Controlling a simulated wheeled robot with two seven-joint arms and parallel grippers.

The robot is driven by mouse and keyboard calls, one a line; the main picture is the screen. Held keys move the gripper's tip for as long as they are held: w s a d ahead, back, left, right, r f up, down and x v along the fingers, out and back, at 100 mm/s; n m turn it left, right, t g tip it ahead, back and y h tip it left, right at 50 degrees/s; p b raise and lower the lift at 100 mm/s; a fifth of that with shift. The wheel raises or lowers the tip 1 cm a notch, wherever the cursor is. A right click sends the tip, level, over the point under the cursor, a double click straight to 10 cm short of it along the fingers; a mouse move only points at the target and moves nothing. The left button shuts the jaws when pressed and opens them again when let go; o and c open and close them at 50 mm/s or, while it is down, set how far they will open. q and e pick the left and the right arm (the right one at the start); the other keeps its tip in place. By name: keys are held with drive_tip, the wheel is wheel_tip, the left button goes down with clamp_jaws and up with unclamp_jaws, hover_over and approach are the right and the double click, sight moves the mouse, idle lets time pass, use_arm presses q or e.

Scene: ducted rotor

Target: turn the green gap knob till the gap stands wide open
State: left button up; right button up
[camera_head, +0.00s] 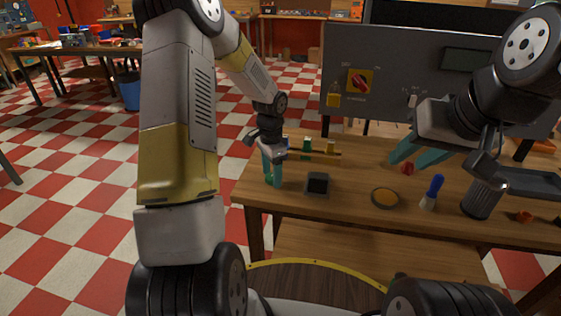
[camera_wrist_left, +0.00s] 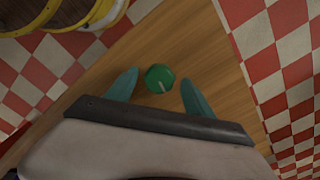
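The green gap knob (camera_wrist_left: 159,78) is round with a white pointer line, and shows over the wooden bench top in the left wrist view. The line points down and slightly right there. My left gripper (camera_head: 272,180) is open, with one teal finger on each side of the knob and a visible space on both sides. In the head view I cannot make out the knob; it may be hidden by the gripper. My right gripper (camera_head: 421,155) is open and empty, above the bench in front of the grey panel. The gap itself cannot be made out.
A grey panel (camera_head: 350,55) with a red rotary switch (camera_head: 360,82) stands at the back of the bench (camera_head: 345,205). A small dark box (camera_head: 318,183), an orange-filled dish (camera_head: 385,198), a blue-handled brush (camera_head: 433,190) and a dark ribbed cup (camera_head: 481,200) stand on the bench.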

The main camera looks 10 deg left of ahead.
use_arm(q)
drive_tip(key=shift+r, duration=3.9)
drive_tip(key=shift+r, duration=0.15)
drive_tip(key=s+d+r+n+t+h, duration=0.1)
drive_tip(key=s+r+n+t, duration=0.2)
drive_tip(key=s+r, duration=0.6)
drive_tip(key=s+d+r+n+t+h, duration=0.1)
drive_tip(key=s+r+n+t, duration=0.2)
drive_tip(key=s+r+n, duration=0.3)
drive_tip(key=s+r, duration=0.4)
drive_tip(key=s, duration=0.5)
drive_tip(key=shift+s+r+n, duration=0.2)
drive_tip(key=shift+s+n, duration=0.05)
drive_tip(key=shift+n, duration=0.15)
